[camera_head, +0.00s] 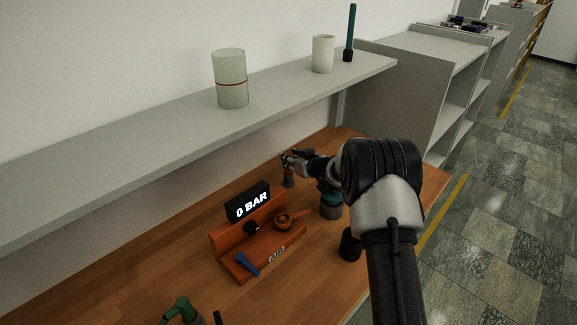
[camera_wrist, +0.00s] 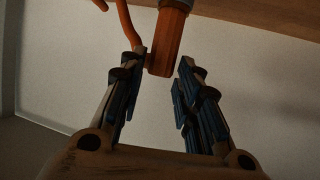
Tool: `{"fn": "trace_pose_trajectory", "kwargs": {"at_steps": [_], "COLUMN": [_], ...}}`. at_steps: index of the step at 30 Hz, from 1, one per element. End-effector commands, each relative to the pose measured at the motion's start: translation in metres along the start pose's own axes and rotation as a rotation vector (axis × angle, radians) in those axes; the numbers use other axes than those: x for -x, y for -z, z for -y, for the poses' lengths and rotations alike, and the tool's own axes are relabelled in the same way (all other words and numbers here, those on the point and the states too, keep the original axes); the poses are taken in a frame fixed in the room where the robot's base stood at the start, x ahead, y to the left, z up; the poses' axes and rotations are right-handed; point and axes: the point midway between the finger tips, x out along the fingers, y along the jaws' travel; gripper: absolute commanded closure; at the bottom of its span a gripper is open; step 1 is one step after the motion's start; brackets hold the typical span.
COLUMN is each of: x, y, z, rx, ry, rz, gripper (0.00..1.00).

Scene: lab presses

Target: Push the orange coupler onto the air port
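The orange coupler (camera_wrist: 168,42) is a short cylinder at the top middle of the wrist view; an orange curved piece (camera_wrist: 127,22) shows to its left. My gripper (camera_wrist: 164,62) has its fingers spread, with the coupler's end between or just beyond the tips. A gap shows on the right; contact on the left is unclear. In the head view my gripper (camera_head: 287,160) is above a small dark and orange upright piece (camera_head: 288,179) on the bench. The orange stand (camera_head: 232,262) carries an "AIR" label, a "0 BAR" display (camera_head: 248,203) and a black round fitting (camera_head: 251,227), possibly the port.
The stand also has an orange round part with a handle (camera_head: 283,221) and a blue lever (camera_head: 246,263). A black cup (camera_head: 349,245) and a green tool (camera_head: 183,310) are on the wooden bench (camera_head: 150,284). A grey shelf (camera_head: 150,136) overhangs the back.

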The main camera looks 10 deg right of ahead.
Motion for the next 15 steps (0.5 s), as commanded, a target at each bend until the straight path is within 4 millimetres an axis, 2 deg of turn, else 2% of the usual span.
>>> {"fn": "trace_pose_trajectory", "kwargs": {"at_steps": [2, 12, 15], "x": [0.0001, 0.0001, 0.0002], "y": [0.0000, 0.0000, 0.0006], "z": [0.0000, 0.0000, -0.0001], "rx": [0.000, 0.000, 0.000], "ry": [0.000, 0.000, 0.000], "rz": [0.000, 0.000, -0.001], "gripper": [0.77, 1.00, 1.00]}}
